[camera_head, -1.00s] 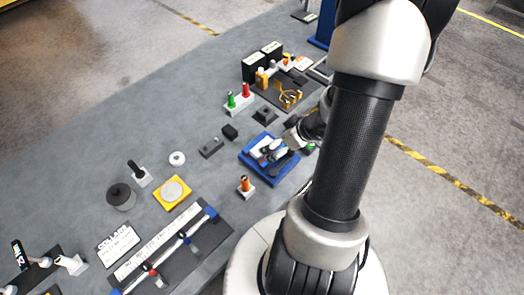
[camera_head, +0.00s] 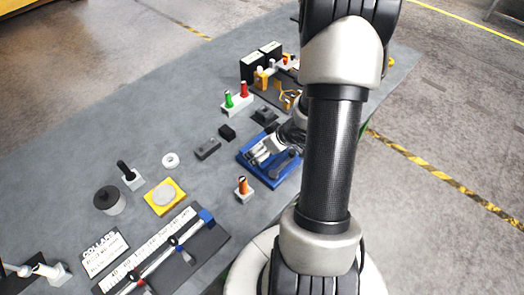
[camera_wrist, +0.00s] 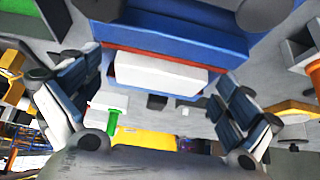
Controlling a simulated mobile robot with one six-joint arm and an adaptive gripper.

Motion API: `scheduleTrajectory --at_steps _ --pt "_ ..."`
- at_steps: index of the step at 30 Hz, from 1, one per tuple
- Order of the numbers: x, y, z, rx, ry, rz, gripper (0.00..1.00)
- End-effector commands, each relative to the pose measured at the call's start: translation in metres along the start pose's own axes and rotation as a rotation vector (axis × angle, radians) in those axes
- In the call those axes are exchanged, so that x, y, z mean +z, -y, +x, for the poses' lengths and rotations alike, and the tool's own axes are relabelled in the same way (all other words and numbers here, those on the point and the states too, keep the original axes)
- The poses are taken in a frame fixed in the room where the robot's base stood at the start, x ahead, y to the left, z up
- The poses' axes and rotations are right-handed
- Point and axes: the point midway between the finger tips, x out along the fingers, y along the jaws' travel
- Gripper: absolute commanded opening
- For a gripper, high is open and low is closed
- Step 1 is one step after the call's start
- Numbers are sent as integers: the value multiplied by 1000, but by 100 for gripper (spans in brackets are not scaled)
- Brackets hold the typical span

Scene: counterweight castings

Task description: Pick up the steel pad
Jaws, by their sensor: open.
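My gripper (camera_head: 258,155) is low over the blue tray (camera_head: 273,180), with its fingers pointing left in the head view. In the wrist view my gripper (camera_wrist: 150,110) is open, its two fingers wide apart. A pale flat slab (camera_wrist: 155,75) with a red edge shows between and beyond the fingers, against a blue body (camera_wrist: 180,35); no contact is visible. I cannot tell whether this slab is the steel pad. A pale round disc (camera_head: 163,195) lies on a yellow square plate. My gripper hides part of the tray's contents.
A dark grey block (camera_head: 207,148) and a small black block (camera_head: 227,132) lie left of the tray. An orange peg (camera_head: 242,186) stands close in front. Green and red pegs (camera_head: 237,98) stand behind. A white ring (camera_head: 170,160) lies left, with bare table around it.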

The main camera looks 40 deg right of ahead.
Motion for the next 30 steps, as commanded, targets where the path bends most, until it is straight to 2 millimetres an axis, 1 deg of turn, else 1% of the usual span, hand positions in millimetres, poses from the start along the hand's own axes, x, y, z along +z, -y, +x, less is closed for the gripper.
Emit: scheduleTrajectory --at_steps 2,5,30 --pt "-1 0 -1 1 0 0 98" --pt "-1 0 -2 1 0 0 93" --pt "0 0 -2 0 -1 0 37"
